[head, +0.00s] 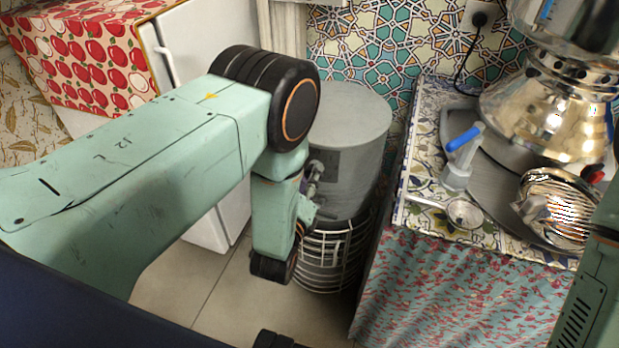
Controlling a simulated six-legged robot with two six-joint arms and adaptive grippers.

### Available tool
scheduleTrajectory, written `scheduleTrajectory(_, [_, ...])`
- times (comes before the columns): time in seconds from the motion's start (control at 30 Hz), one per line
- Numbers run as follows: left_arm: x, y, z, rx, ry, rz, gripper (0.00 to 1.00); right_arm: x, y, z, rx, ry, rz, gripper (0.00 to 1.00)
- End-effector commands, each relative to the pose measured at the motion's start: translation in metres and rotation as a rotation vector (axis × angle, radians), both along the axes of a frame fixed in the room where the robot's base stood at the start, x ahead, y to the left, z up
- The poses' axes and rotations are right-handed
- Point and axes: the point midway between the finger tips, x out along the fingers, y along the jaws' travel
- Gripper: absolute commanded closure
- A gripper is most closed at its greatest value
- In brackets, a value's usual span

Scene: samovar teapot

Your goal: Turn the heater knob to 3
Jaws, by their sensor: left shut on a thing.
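The heater (345,115) is a grey cylinder with a white wire cage around its lower part, standing on the floor in the middle of the head view. My left arm comes in from the left and bends down in front of it. My left gripper (314,180) is at the heater's front left side, shut on what appears to be the heater knob. The knob and its markings are hidden by the fingers or too small to read. Part of my right arm shows at the right edge; its gripper is not visible.
A counter with a patterned cloth (470,290) stands close to the heater's right. A white fridge (205,45) stands behind my left arm. Bare floor (225,300) lies in front.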

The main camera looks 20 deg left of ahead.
Motion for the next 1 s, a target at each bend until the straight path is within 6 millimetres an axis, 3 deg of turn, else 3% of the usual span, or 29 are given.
scheduleTrajectory(0.3, [0.001, 0.0, 0.001, 0.0, -0.002, 0.001, 0.42, 0.0, 0.0, 0.0, 0.0, 0.0, 0.0, 0.72])
scheduleTrajectory(0.6, [-0.002, 0.0, 0.0, -0.001, 0.0, 0.0, 0.42, 0.0, 0.0, 0.0, 0.0, 0.0, 0.0, 0.72])
scheduleTrajectory(1.0, [-0.058, -0.001, 0.002, 0.001, 0.002, -0.001, 0.42, 0.0, 0.0, 0.0, 0.0, 0.0, 0.0, 0.72])
